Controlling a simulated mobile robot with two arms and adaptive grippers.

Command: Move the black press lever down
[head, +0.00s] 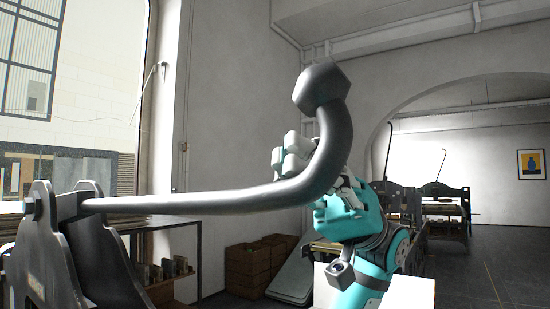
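The black press lever (225,200) runs from its mount between dark metal plates at the lower left, across to the right. It then curves up to a faceted knob (321,86) at its top end. My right gripper (293,154), with white finger parts and a teal body, is at the curved part of the lever. The lever passes in front and hides part of the fingers. I cannot tell whether they touch it or are closed around it. My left gripper is not in view.
The press frame (75,255) stands at the lower left. Behind it are a low shelf (175,282) and stacked brown crates (248,268). Another press (445,208) stands farther back on the right. Open floor (505,265) shows at the far right.

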